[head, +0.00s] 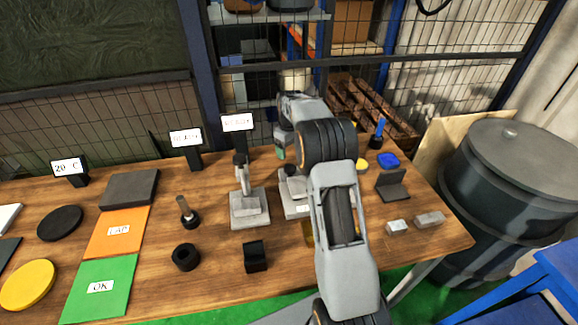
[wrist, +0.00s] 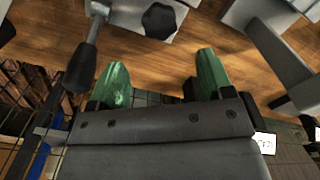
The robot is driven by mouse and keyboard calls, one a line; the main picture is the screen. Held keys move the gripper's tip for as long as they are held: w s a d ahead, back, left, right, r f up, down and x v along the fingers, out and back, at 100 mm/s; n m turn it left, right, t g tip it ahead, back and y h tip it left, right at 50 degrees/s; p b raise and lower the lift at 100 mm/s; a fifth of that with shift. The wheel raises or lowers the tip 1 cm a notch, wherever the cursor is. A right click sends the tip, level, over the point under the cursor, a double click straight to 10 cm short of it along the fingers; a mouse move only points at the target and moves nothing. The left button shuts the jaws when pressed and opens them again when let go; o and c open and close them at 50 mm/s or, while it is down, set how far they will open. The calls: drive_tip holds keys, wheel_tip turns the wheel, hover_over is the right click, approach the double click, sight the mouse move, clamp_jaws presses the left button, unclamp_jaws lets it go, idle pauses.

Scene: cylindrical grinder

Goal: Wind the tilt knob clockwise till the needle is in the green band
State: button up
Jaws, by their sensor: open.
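A black lobed knob (wrist: 160,20) sits on a light grey base at the top of the wrist view; I take it for the tilt knob. My gripper (wrist: 163,78) is open, its two green fingers apart and nothing between them. The knob lies beyond the fingertips, apart from them. In the head view my gripper (head: 281,153) is mostly hidden by my arm, above the back of a grey fixture (head: 290,188). That fixture is partly covered by my arm. I see no needle or green band in either view.
A lever with a black handle (wrist: 80,68) stands close to the left finger in the wrist view. A grey stand (head: 250,210) is left of the fixture in the head view. Signs on posts (head: 238,123) and a mesh fence line the back. A black holder (head: 391,186) is right.

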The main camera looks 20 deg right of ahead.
sight(290, 166)
wheel_tip(290, 166, down, 8)
drive_tip(key=shift+f+p, duration=0.25)
drive_tip(key=shift+p, duration=0.15)
drive_tip(key=shift+c, duration=0.3)
drive_tip(key=c, duration=0.9)
drive_tip(key=shift+f+m+b, duration=0.1)
drive_tip(key=shift+m+b, duration=0.45)
drive_tip(key=shift+m, duration=0.55)
drive_tip(key=m, duration=0.2)
drive_tip(key=shift+m, duration=0.3)
drive_tip(key=o, duration=1)
drive_tip(key=shift+c, duration=0.2)
